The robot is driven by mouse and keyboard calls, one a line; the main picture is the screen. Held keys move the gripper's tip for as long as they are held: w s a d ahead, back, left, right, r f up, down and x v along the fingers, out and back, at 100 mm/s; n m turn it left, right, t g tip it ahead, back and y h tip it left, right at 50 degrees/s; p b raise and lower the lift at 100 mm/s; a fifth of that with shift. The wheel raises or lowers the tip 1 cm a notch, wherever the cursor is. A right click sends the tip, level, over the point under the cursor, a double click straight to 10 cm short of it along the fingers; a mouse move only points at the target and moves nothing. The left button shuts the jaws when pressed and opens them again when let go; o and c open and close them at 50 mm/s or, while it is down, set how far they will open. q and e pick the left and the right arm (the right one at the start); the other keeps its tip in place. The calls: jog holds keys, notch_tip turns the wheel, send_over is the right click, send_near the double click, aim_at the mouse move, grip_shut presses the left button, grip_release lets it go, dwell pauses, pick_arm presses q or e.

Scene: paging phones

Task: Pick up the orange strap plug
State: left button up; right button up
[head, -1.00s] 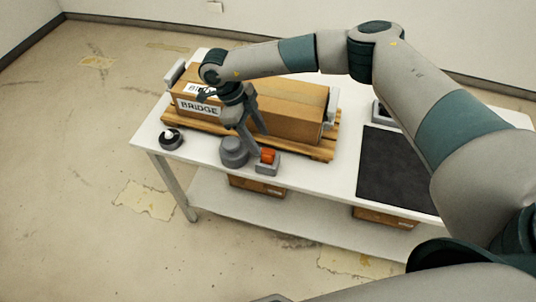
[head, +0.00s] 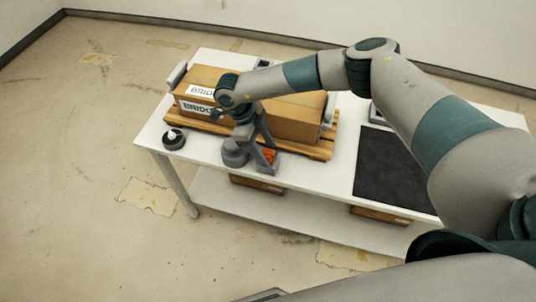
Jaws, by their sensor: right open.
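The orange strap plug (head: 270,155) sits in a small grey holder (head: 268,168) near the front edge of the white table. My right gripper (head: 262,163) points down over it with its fingers apart. The fingers partly hide the plug, and one finger crosses in front of the holder. I cannot tell whether the fingers touch the plug. My left gripper is out of view.
A grey round dispenser (head: 235,152) stands just left of the plug. A cardboard box (head: 294,120) on a wooden pallet (head: 320,150) lies behind. A dark round dish (head: 173,139) with a white piece is at left; a black mat (head: 385,170) is at right.

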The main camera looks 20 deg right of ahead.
aim_at(272, 153)
dwell(0.3)
jog(key=c, duration=1.2)
jog(key=shift+o, duration=0.2)
jog(key=shift+r+b, duration=0.65)
jog(key=shift+r, duration=0.1)
notch_tip(272, 153, up, 2)
jog(key=shift+r+b, duration=0.2)
jog(key=shift+b, duration=0.65)
jog(key=s+d+r+b, duration=0.4)
jog(key=s+d+r, duration=0.3)
jog(key=s, duration=0.2)
jog(key=shift+s, duration=0.15)
